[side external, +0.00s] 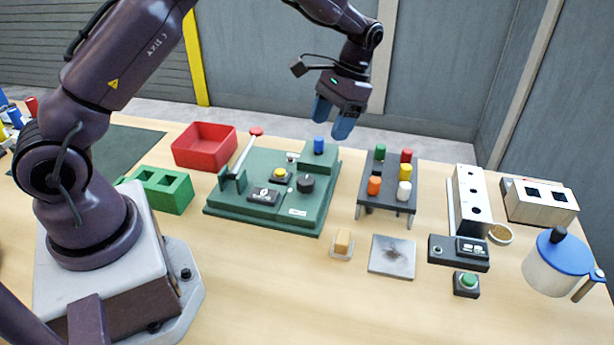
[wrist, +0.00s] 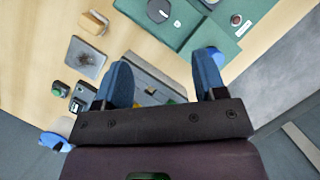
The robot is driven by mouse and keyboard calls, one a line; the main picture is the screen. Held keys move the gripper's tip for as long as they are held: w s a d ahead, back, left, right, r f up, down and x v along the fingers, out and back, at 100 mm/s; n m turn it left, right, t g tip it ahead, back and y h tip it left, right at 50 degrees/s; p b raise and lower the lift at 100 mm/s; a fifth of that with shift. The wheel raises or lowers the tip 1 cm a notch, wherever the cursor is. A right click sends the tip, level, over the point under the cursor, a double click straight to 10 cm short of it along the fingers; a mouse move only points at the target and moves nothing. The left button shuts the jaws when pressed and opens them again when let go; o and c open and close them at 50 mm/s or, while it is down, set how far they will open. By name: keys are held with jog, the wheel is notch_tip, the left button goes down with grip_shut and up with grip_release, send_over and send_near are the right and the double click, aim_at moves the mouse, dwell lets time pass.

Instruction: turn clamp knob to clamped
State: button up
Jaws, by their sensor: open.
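The green coil-wrapping machine (side external: 225,205) stands mid-table, with a round black knob (side external: 305,183) on its top, which I take for the clamp knob. The knob also shows at the top edge of the wrist view (wrist: 158,11), partly cut off. Its clamped or unclamped marking is too small to read. My gripper (side external: 332,118) has blue fingers and is open and empty. It hangs in the air above and behind the machine's right side, apart from the knob. Both fingers also show in the wrist view (wrist: 164,58), with the knob beyond them.
A blue peg (side external: 319,145) stands on the machine's raised block, and a red-tipped lever (side external: 243,152) rises at its left. A dark rack (side external: 388,190) with several coloured pegs is to the right. A butter-coloured block (side external: 343,242) and a metal plate (side external: 391,257) lie in front.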

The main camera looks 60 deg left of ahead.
aim_at(306, 180)
jog(key=x, duration=1.3)
jog(key=shift+s, duration=0.2)
jog(key=shift+r, duration=0.1)
jog(key=c, duration=0.9)
